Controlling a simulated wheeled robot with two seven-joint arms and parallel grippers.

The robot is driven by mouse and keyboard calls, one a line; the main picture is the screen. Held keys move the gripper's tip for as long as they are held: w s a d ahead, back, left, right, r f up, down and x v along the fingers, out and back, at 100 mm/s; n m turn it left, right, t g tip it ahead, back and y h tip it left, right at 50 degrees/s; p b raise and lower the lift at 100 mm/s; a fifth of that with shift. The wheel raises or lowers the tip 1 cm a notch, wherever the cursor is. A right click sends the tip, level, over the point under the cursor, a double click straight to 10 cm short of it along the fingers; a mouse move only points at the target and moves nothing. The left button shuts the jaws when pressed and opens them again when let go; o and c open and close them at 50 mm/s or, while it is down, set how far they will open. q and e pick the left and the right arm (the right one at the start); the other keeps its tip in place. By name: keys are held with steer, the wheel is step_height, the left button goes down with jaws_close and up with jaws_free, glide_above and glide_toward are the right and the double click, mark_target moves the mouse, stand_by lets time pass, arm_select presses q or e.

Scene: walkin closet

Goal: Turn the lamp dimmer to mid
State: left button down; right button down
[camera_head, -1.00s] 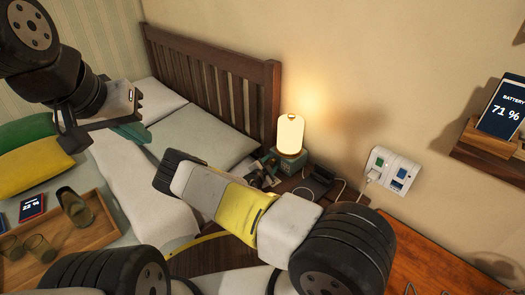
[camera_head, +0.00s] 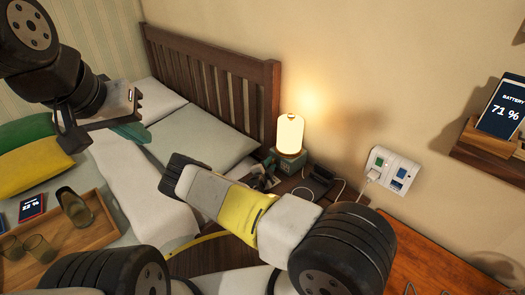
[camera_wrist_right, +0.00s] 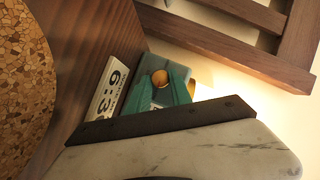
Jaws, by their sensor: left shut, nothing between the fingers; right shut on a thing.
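The lit lamp (camera_head: 290,134) has a glowing white shade on a teal base (camera_head: 291,160) and stands on the bedside table by the headboard. In the right wrist view its round brass dimmer knob (camera_wrist_right: 160,78) shows at the teal fingertips of my right gripper (camera_wrist_right: 163,92). The right gripper is shut on the knob. In the head view the right wrist and forearm partly hide this contact. The knob's exact setting cannot be read. My left gripper (camera_head: 132,134) is shut and empty above the bed, away from the lamp.
A clock (camera_wrist_right: 105,88) stands close beside the lamp base, and a round speckled object (camera_wrist_right: 20,80) is at the left of the wrist view. A dark device (camera_head: 318,180) lies right of the lamp, near a wall socket (camera_head: 392,170). The headboard (camera_head: 220,75) rises behind.

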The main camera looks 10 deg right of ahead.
steer(key=c, duration=1.2)
jaws_free()
steer(key=shift+o, duration=0.2)
steer(key=shift+s, duration=0.1)
steer(key=v, duration=0.7)
steer(key=shift+s+a, duration=0.2)
steer(key=shift+s, duration=0.05)
